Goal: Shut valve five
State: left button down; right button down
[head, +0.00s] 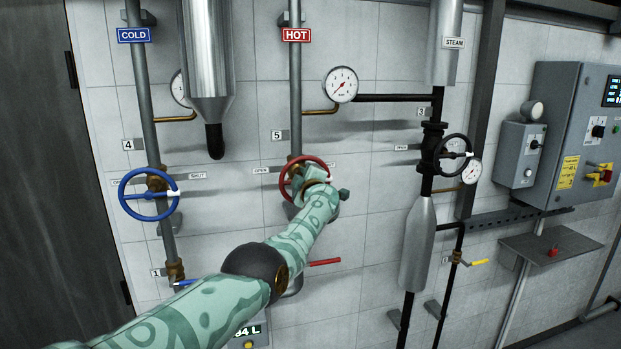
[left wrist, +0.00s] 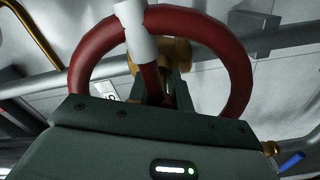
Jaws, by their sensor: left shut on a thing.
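Valve five is the red handwheel (head: 287,170) on the pipe under the red HOT sign (head: 297,35), beside the number plate 5 (head: 280,135). My left gripper (head: 301,181) is at this wheel and covers part of it. In the left wrist view the red wheel (left wrist: 95,48) fills the upper middle, with a white band (left wrist: 135,28) on its rim. The gripper fingers (left wrist: 160,88) are shut on a red part inside the rim, by the brass hub. An OPEN label (head: 261,170) shows left of the wheel. My right gripper is not in view.
A blue handwheel (head: 128,191) is on the COLD pipe at the left. A black handwheel (head: 466,150) is on the STEAM pipe at the right. A grey control box (head: 570,130) hangs at the far right.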

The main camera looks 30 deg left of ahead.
pick_arm(q)
jog(key=shift+m, duration=0.6)
jog(key=shift+m+p, duration=0.3)
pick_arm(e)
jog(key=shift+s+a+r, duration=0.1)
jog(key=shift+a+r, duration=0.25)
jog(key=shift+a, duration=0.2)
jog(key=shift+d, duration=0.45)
pick_arm(q)
jog(key=c, duration=1.4)
grip_release()
jog(key=shift+o, duration=0.2)
